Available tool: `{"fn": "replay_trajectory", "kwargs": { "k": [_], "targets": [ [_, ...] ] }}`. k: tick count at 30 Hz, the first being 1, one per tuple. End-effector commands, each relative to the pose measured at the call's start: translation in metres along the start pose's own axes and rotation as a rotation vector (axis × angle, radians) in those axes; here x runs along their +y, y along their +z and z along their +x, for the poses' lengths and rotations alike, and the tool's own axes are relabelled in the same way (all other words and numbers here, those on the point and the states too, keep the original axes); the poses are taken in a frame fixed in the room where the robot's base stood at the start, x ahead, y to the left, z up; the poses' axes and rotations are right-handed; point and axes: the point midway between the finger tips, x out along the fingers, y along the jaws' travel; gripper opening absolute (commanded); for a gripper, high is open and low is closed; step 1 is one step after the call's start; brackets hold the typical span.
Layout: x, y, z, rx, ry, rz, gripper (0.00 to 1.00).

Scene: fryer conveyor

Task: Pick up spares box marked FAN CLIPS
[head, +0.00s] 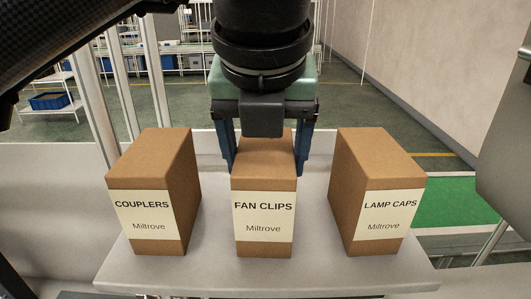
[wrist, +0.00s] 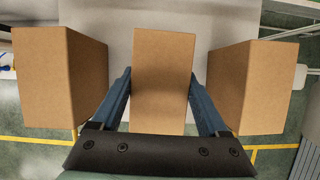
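The brown cardboard box marked FAN CLIPS (head: 263,215) stands upright in the middle of a light grey shelf, its label facing the head camera. My gripper (head: 265,165) is over the rear part of this box, with one blue finger on each side of it. In the wrist view the box top (wrist: 163,75) lies between the two fingers (wrist: 163,95). Small gaps show between the fingers and the box sides, so the gripper looks open. The far side of the box is hidden behind my gripper in the head view.
A box marked COUPLERS (head: 150,215) stands to the left and a box marked LAMP CAPS (head: 382,215) to the right, each apart from the middle box. The shelf (head: 205,270) has bare strips between the boxes and along its front edge.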

Motion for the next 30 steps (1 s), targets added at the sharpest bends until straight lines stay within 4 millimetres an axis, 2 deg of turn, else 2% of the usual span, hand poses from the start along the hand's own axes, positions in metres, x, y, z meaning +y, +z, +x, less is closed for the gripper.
{"fn": "replay_trajectory", "kwargs": {
  "k": [1,9,12,25,27,30],
  "targets": [
    [0.000,0.000,0.000,0.000,-0.001,0.000,0.62],
    [0.000,0.000,0.000,0.000,0.000,0.000,0.14],
    [0.000,0.000,0.000,0.000,0.000,0.000,0.00],
    [0.000,0.002,-0.005,-0.001,-0.001,0.000,0.00],
    [0.000,0.004,-0.010,-0.001,-0.002,0.000,0.00],
    [0.000,0.014,-0.032,-0.004,0.001,-0.001,0.00]
  ]
}}
